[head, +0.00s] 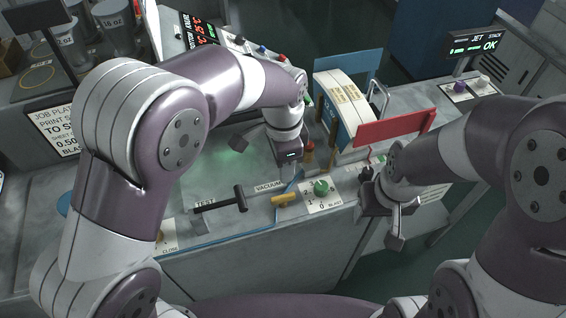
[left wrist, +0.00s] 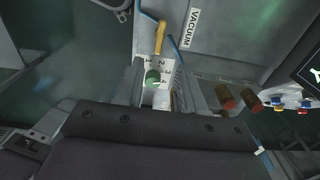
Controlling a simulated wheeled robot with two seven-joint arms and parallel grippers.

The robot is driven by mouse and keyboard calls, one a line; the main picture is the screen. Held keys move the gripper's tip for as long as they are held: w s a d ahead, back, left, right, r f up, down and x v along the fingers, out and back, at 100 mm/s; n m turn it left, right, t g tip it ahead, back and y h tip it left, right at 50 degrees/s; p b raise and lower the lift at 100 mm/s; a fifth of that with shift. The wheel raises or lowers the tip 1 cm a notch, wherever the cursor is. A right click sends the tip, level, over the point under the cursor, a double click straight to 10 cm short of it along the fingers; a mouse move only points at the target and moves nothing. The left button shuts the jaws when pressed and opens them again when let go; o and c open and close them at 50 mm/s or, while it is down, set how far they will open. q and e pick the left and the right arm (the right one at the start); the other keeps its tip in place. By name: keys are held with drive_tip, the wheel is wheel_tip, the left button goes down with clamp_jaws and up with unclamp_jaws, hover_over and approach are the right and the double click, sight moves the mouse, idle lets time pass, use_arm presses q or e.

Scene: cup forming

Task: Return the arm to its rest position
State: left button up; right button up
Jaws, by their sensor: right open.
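My left gripper (head: 265,155) is above the grey machine top in the head view, behind the yellow vacuum handle (head: 286,199) and the green blast knob (head: 320,187). Its two fingers look spread, with nothing seen between them. In the left wrist view, a dark gripper body fills the lower part; the yellow handle (left wrist: 160,36) and green knob (left wrist: 152,77) lie beyond it. My right gripper (head: 380,215) is open and empty beside the machine's right front edge, below the red bar (head: 395,128). Both arms are bent at the elbow.
A blue and white unit (head: 342,100) is close to both grippers. A display reading OK (head: 474,43) stands at the back right. Cups (head: 70,45) stand at the back left.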

use_arm(q)
drive_tip(key=shift+r, duration=0.5)
drive_tip(key=a+n, duration=0.2)
drive_tip(key=a, duration=0.1)
drive_tip(key=s+a+f+n, duration=0.1)
drive_tip(key=a+n, duration=0.1)
drive_tip(key=a, duration=0.1)
drive_tip(key=s+a+n, duration=0.1)
drive_tip(key=a+n, duration=0.1)
drive_tip(key=a, duration=0.1)
drive_tip(key=shift+s+a+f+t, duration=0.15)
drive_tip(key=shift+s+f+t, duration=0.05)
drive_tip(key=shift+f+t, duration=0.1)
drive_tip(key=s+a+f+n, duration=0.2)
drive_tip(key=s+a+n, duration=0.6)
drive_tip(key=a, duration=0.1)
drive_tip(key=shift+f+t, duration=0.25)
drive_tip(key=shift+t, duration=0.15)
drive_tip(key=shift+d, duration=0.1)
